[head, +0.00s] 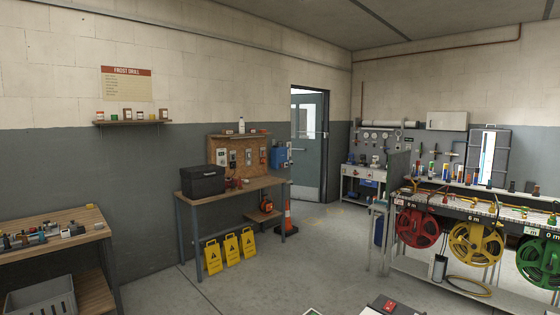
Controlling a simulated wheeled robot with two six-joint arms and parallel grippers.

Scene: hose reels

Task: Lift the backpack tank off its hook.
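I cannot make out a backpack tank for certain. A blue boxy item (279,157) is at the right end of the pegboard (238,153), above the middle workbench. A narrow blue object (379,229) is upright at the left end of the hose-reel bench (445,270); it is partly hidden by the bench frame. Either could be the tank, and no hook is clear at this distance. Neither of my grippers shows in this view.
Yellow floor signs (229,253) and an orange cone (290,216) stand by the middle workbench (225,195), which bears a black case (203,181). Red (417,228), yellow (476,242) and green reels (538,262) hang at right. The central floor (270,275) is mostly clear. The door (309,145) is at the back.

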